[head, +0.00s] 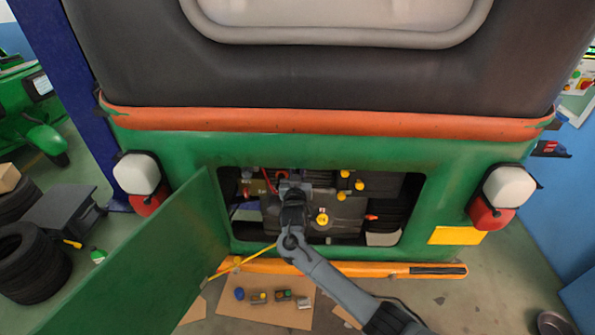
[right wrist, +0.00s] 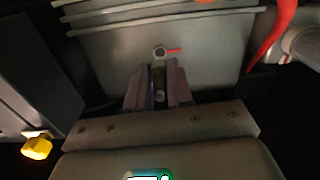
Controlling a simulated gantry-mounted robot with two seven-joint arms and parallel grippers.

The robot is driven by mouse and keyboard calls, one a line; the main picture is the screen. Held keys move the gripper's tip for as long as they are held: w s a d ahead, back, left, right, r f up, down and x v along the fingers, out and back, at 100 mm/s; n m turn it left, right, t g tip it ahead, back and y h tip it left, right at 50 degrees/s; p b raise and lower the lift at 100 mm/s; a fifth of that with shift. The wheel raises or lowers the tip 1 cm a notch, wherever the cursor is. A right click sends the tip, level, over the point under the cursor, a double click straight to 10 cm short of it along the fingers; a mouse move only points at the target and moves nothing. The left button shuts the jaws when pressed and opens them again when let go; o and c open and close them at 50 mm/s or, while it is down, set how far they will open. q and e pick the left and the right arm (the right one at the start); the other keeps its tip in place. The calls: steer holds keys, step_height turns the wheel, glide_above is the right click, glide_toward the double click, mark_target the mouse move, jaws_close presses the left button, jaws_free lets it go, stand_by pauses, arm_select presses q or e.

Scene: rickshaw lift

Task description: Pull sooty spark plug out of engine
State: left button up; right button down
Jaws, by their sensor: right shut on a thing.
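My right gripper (head: 292,188) reaches into the open engine bay in the head view, in front of the engine (head: 345,215). In the right wrist view its two fingers (right wrist: 158,88) are shut on the narrow dark spark plug (right wrist: 159,76), with a lighter end towards the camera. A small round ring with a red tab (right wrist: 160,52) lies just beyond the plug on the grey engine block (right wrist: 215,65). I cannot tell whether the plug is still seated or clear of the engine. The arm hides the plug in the head view. My left gripper is not in view.
The green hatch door (head: 150,265) hangs open at left, and the green body frames the bay. Yellow caps (head: 322,219) stand out from the engine. A red hose (right wrist: 270,38) is near the gripper. Cardboard (head: 262,298) with small parts lies below the orange bumper (head: 350,268).

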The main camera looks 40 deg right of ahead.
steer(key=shift+p+v, duration=0.8)
steer(key=shift+p, duration=0.05)
steer(key=shift+p+v, duration=1.2)
steer(key=shift+v, duration=0.55)
